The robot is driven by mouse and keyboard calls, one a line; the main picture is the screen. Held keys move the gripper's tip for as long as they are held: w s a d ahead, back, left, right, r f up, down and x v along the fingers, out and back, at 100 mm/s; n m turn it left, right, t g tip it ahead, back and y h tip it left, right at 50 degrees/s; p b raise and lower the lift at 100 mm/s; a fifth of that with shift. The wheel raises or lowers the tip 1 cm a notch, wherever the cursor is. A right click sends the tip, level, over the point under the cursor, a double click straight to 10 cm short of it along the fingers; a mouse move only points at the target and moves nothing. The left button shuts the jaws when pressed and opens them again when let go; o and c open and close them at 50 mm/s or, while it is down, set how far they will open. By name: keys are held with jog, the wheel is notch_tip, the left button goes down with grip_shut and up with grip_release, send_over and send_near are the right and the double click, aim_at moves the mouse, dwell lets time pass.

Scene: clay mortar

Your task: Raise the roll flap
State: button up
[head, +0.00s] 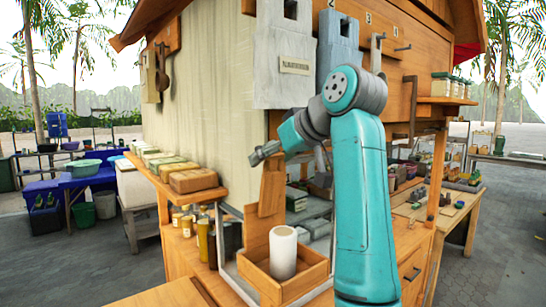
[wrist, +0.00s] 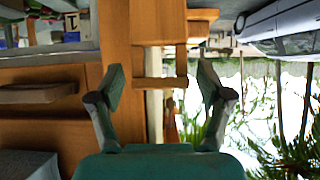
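A cream, ribbed sheet (head: 205,100) hangs down the side of the wooden stall in the head view and looks like the roll flap. Its lower edge is partly hidden behind the ledge goods. My gripper (head: 262,153) is in front of the stall corner, by the sheet's right edge. In the wrist view my gripper (wrist: 160,88) is open, its two fingers wide apart. A small wooden crossbar (wrist: 160,82) shows between the fingertips. I cannot tell whether it belongs to the flap or how far off it is. Nothing is held.
A ledge with several wrapped blocks (head: 193,180) runs below the sheet. A wooden box (head: 262,290) with a white cylinder (head: 283,252) stands below my gripper. Grey aprons (head: 285,55) hang at the corner.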

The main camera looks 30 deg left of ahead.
jog(key=v, duration=1.2)
dwell(0.5)
